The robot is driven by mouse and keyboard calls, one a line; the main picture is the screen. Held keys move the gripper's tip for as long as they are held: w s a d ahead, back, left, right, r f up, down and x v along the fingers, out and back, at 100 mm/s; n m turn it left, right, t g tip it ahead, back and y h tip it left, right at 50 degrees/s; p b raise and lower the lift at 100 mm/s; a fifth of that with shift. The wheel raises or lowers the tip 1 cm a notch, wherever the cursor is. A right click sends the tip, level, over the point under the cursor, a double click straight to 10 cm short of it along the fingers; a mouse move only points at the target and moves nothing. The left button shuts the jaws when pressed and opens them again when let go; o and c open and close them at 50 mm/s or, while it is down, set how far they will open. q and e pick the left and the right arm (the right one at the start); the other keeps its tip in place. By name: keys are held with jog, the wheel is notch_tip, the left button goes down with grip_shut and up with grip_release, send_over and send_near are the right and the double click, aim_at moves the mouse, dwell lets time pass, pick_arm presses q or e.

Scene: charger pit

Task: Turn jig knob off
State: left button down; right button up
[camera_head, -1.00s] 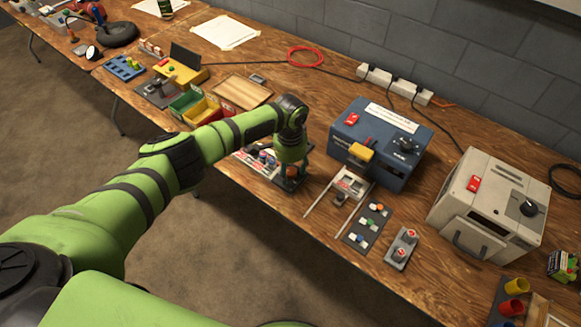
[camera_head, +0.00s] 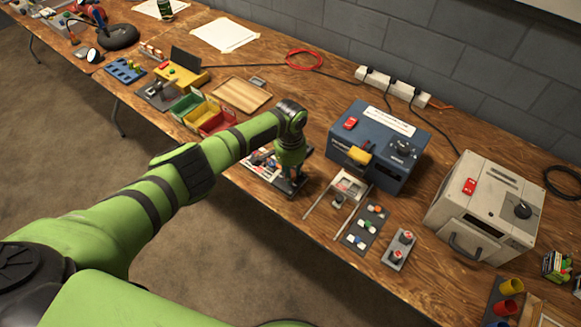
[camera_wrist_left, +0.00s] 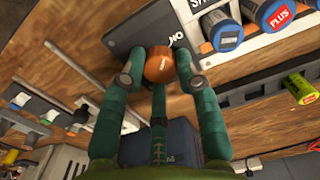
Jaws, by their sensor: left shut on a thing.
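The jig knob (camera_wrist_left: 159,66) is a round orange-brown knob with a short pale line on its top. It stands on a dark plate (camera_wrist_left: 130,45) with a white "ON" printed beside it. My left gripper (camera_wrist_left: 160,72) has its green fingers around the knob and is shut on it. In the head view my left gripper (camera_head: 290,172) points down at the dark jig plate (camera_head: 290,188), and its fingers hide the knob. My right gripper is not in view.
Battery cells (camera_wrist_left: 278,15) in a light tray lie close beside the knob plate. A blue box (camera_head: 375,145) and a pale metal frame (camera_head: 347,187) stand to the right. A cream box (camera_head: 490,205) is farther right. Green and red bins (camera_head: 205,113) are behind left.

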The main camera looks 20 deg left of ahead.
pick_arm(q)
jog(key=n, duration=0.1)
jog(key=n+p, duration=0.1)
jog(key=n, duration=0.1)
jog(key=n+p, duration=0.1)
jog(key=shift+s+f+n, duration=0.1)
jog(key=shift+s+n, duration=0.15)
jog(key=shift+n, duration=0.15)
jog(key=n+p, duration=0.1)
jog(key=n, duration=0.4)
jog(key=shift+p, duration=0.3)
jog(key=n, duration=0.5)
jog(key=shift+d+f+n+p, duration=0.1)
jog(key=shift+n+p, duration=0.3)
jog(key=shift+n, duration=2.6)
jog(key=c, duration=0.9)
grip_release()
jog(key=shift+d, duration=0.1)
jog(key=shift+w+r, duration=0.2)
